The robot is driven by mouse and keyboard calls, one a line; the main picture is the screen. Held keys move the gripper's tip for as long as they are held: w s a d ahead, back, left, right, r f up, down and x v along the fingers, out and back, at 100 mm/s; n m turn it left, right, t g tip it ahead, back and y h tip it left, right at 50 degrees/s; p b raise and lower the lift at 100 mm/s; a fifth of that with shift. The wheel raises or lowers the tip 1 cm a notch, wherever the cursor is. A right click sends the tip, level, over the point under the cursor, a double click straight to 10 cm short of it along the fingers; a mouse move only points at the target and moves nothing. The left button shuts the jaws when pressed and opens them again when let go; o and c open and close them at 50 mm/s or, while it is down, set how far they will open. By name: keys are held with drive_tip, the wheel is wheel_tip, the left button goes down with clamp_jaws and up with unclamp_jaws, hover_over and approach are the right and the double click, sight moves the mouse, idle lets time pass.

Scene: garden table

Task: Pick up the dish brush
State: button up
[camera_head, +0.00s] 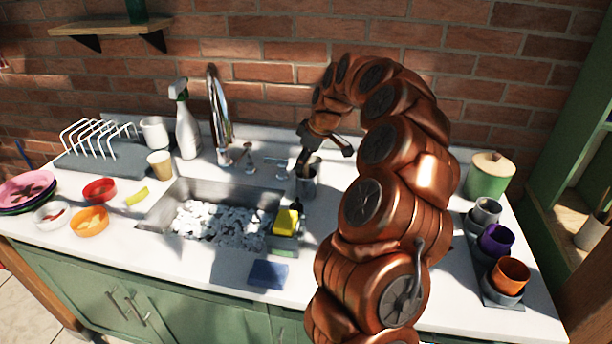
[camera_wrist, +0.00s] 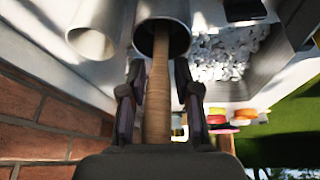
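A light wooden handle (camera_wrist: 158,95), which I take to be the dish brush, stands in a grey metal cylinder holder (camera_wrist: 160,12). Its lower end is hidden inside. In the head view my gripper (camera_head: 308,152) is just above the holder (camera_head: 307,183), behind the sink's right corner, and hides most of the handle.
The faucet (camera_head: 219,115) rises left of my gripper; the brick wall is close behind. A second pale cylinder (camera_wrist: 92,38) is beside the holder. The sink (camera_head: 160,207) holds white pebble-like pieces and a yellow sponge (camera_head: 286,222). A blue sponge (camera_head: 268,274) lies in front.

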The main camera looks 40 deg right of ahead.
clamp_jaws()
drive_tip(key=shift+r, duration=0.15)
drive_tip(key=shift+r+b, duration=1.2)
drive_tip(key=shift+r, duration=3.65)
